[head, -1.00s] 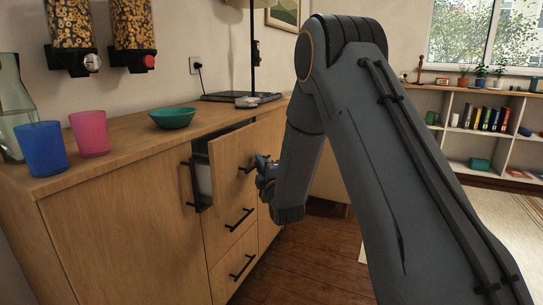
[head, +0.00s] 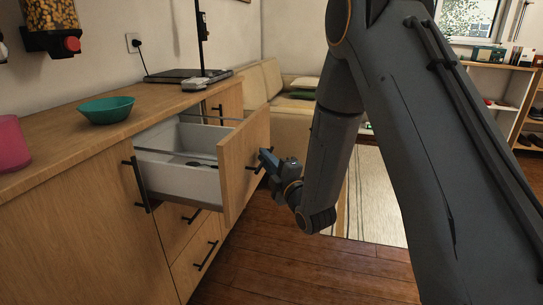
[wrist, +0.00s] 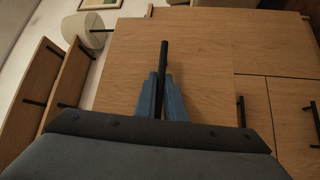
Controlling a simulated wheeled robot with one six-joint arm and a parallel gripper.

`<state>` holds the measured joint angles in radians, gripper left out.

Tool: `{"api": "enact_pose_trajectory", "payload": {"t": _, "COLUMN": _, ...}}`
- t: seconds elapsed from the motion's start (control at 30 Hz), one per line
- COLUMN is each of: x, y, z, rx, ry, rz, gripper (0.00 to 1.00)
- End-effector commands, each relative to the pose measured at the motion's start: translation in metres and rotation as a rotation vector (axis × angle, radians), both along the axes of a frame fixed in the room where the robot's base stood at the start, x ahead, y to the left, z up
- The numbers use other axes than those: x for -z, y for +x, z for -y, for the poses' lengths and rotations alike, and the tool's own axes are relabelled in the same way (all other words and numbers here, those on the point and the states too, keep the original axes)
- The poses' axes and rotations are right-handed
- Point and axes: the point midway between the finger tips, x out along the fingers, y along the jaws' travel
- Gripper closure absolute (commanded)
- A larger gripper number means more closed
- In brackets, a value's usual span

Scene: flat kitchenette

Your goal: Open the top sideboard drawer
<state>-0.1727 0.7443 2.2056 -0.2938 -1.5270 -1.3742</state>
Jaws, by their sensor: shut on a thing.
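The top sideboard drawer (head: 180,165) stands pulled well out of the sideboard, and its white inside shows. A dark item lies in it, too small to name. Its wooden front (head: 243,160) faces my arm. My gripper (head: 266,160) is at the outer side of this front. In the wrist view the blue fingers of my gripper (wrist: 162,100) are shut on the black bar handle (wrist: 162,65) of the drawer front. In the head view most of that handle is hidden behind the fingers.
A teal bowl (head: 106,109) and a pink cup (head: 12,143) stand on the sideboard top (head: 60,140). Closed drawers (head: 195,260) with black handles lie below the open one. A sofa (head: 265,85) is behind. Wooden floor (head: 270,265) is free in front.

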Motion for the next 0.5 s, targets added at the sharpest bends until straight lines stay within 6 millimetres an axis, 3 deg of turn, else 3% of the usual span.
{"api": "enact_pose_trajectory", "payload": {"t": 0.37, "x": 0.0013, "y": -0.0022, "z": -0.0012, "rx": -0.007, "ry": -0.001, "rz": -0.003, "gripper": 1.00}}
{"api": "enact_pose_trajectory", "payload": {"t": 0.4, "x": 0.0014, "y": -0.0022, "z": -0.0010, "rx": -0.007, "ry": -0.001, "rz": -0.003, "gripper": 0.84}}
{"api": "enact_pose_trajectory", "payload": {"t": 0.5, "x": 0.0011, "y": -0.0017, "z": 0.0000, "rx": -0.004, "ry": -0.002, "rz": -0.002, "gripper": 0.83}}
